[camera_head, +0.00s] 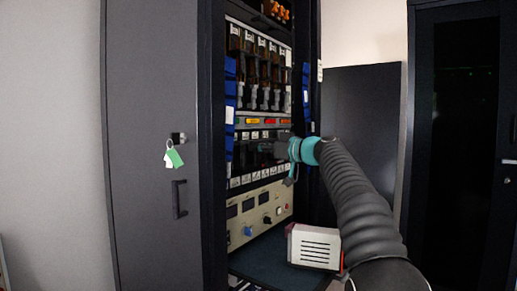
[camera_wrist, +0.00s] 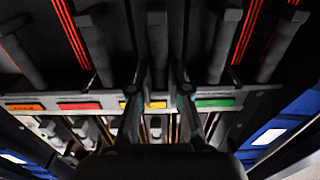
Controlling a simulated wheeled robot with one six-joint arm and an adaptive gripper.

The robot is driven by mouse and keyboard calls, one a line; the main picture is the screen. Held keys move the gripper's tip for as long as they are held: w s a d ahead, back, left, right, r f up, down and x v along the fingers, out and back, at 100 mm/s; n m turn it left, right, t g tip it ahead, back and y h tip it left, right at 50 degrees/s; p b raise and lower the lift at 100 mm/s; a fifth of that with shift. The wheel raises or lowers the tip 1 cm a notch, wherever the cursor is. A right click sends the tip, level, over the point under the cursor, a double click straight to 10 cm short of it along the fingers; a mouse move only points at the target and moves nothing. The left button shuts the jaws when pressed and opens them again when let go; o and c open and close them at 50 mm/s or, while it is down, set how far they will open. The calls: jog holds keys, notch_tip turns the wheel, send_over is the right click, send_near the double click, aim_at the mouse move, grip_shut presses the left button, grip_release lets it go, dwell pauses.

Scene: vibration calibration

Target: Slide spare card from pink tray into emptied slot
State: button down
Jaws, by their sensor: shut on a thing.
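In the head view my gripper (camera_head: 268,147) reaches into the open cabinet, at the card rack below the strip of coloured labels (camera_head: 262,121). In the wrist view my gripper (camera_wrist: 157,85) has its two dark fingers in front of the label strip, around the yellow label (camera_wrist: 157,104). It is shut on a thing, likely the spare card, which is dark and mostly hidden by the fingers. How deep it sits in a slot cannot be told. The emptied slot cannot be made out. No pink tray can be made out in either view.
A beige instrument (camera_head: 258,215) with knobs sits below the rack. A white vented box (camera_head: 315,247) stands on the dark shelf (camera_head: 262,262) at the front. Blue strips (camera_head: 230,105) flank the rack. The grey cabinet door (camera_head: 145,110) stands at left, with keys (camera_head: 173,157) hanging on it.

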jog(key=shift+w+a, duration=0.15)
jog(key=shift+a, duration=0.15)
dwell(0.6)
jog(key=c, duration=1)
grip_release()
jog(key=shift+a, duration=0.15)
jog(key=shift+c, duration=0.2)
jog(key=shift+f+b, duration=0.6)
jog(key=shift+b, duration=0.1)
jog(key=shift+d, duration=0.2)
jog(key=shift+b+v, duration=1.55)
jog(key=shift+v, duration=0.9)
